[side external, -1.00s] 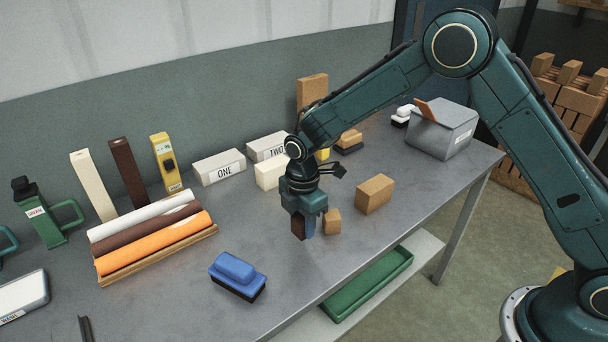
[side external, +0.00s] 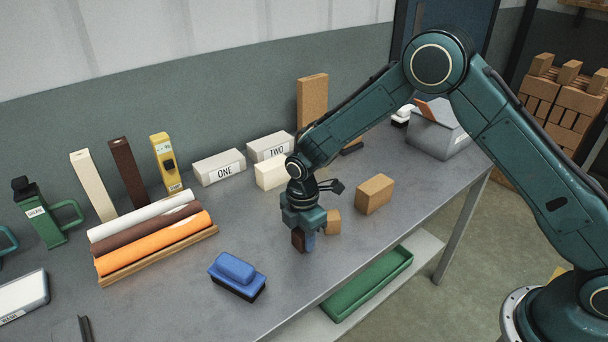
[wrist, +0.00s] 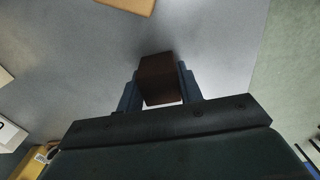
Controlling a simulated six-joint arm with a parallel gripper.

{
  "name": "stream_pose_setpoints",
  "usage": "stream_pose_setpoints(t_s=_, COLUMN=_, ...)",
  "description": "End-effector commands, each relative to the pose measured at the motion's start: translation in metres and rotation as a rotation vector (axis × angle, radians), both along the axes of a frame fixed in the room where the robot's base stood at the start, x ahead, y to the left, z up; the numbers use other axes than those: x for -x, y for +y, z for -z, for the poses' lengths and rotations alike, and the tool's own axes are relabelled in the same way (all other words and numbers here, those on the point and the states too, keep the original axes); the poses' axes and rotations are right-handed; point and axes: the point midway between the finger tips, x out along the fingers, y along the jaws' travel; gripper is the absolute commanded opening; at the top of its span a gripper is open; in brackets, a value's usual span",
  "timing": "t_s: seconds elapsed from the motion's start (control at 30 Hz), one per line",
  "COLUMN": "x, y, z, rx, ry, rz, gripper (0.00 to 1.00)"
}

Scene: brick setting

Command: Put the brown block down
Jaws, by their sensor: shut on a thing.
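My gripper (side external: 304,240) is shut on the brown block (side external: 298,239), a small dark brown block, over the middle of the grey table (side external: 200,310). In the wrist view the brown block (wrist: 158,78) sits between the two fingers of my gripper (wrist: 159,90). One finger hides part of the block in the side view. I cannot tell whether its bottom touches the table or hangs just above it.
A small tan block (side external: 333,222) stands close to the right of my gripper, and a larger tan block (side external: 375,194) lies further right. A blue brush-like object (side external: 237,273) lies front left. Coloured rolls (side external: 150,238) lie left. Bare table surrounds the gripper's front.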

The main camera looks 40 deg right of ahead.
Motion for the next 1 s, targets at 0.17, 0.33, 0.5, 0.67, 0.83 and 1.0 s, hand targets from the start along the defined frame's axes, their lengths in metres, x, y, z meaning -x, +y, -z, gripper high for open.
stream_pose_setpoints(t_s=0.17, x=0.000, y=0.000, z=0.002, rx=0.000, ry=0.000, rz=0.000, gripper=0.55)
stream_pose_setpoints(t_s=0.33, x=0.000, y=0.000, z=0.001, rx=0.000, ry=0.000, rz=0.000, gripper=0.58)
stream_pose_setpoints(t_s=0.5, x=0.000, y=0.000, z=0.001, rx=0.000, ry=0.000, rz=0.000, gripper=0.58)
stream_pose_setpoints(t_s=0.67, x=0.000, y=0.000, z=-0.005, rx=0.000, ry=-0.001, rz=0.000, gripper=0.58)
stream_pose_setpoints(t_s=0.83, x=-0.001, y=0.000, z=-0.021, rx=-0.001, ry=-0.003, rz=0.000, gripper=0.58)
stream_pose_setpoints(t_s=1.0, x=-0.001, y=0.000, z=-0.046, rx=-0.002, ry=-0.003, rz=0.000, gripper=0.58)
